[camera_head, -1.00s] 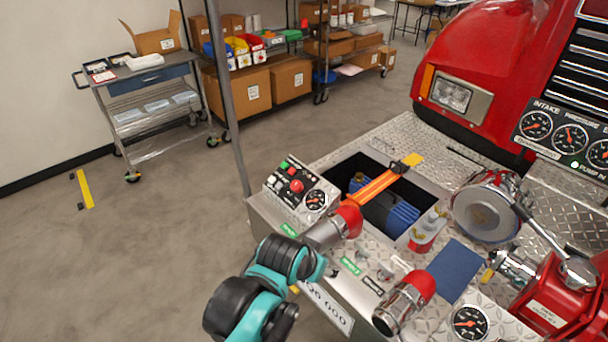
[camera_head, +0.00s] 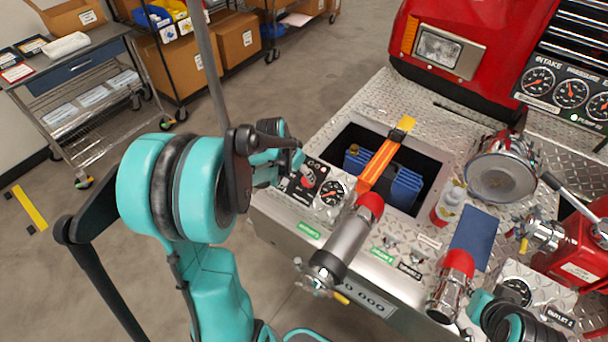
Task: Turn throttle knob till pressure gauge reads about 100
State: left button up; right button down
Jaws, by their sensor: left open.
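The small control box, with a red knob (camera_head: 308,174) and a round gauge (camera_head: 333,192), sits at the left corner of the diamond-plate bumper. I cannot tell for sure that the red knob is the throttle. My left gripper (camera_head: 298,170) is open at this box, its arm coming in from the left. The wrist covers much of the box's left side, and contact with the knob cannot be made out. The panel gauge marked PRESSURE (camera_head: 571,93) is at the upper right, its reading too small to tell.
An open bay (camera_head: 431,155) holds a blue device with an orange strap beside the box. A silver nozzle with a red end (camera_head: 344,243) lies in front. Another red-ended fitting (camera_head: 452,288) and a blue panel (camera_head: 475,238) are to the right. A cart (camera_head: 75,78) stands left.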

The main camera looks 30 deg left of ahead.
aim_at(306, 181)
pick_arm(q)
jog(key=b+x, duration=0.2)
jog(key=x, duration=0.4)
jog(key=shift+w+d+f, duration=0.15)
jog(key=shift+f, duration=0.15)
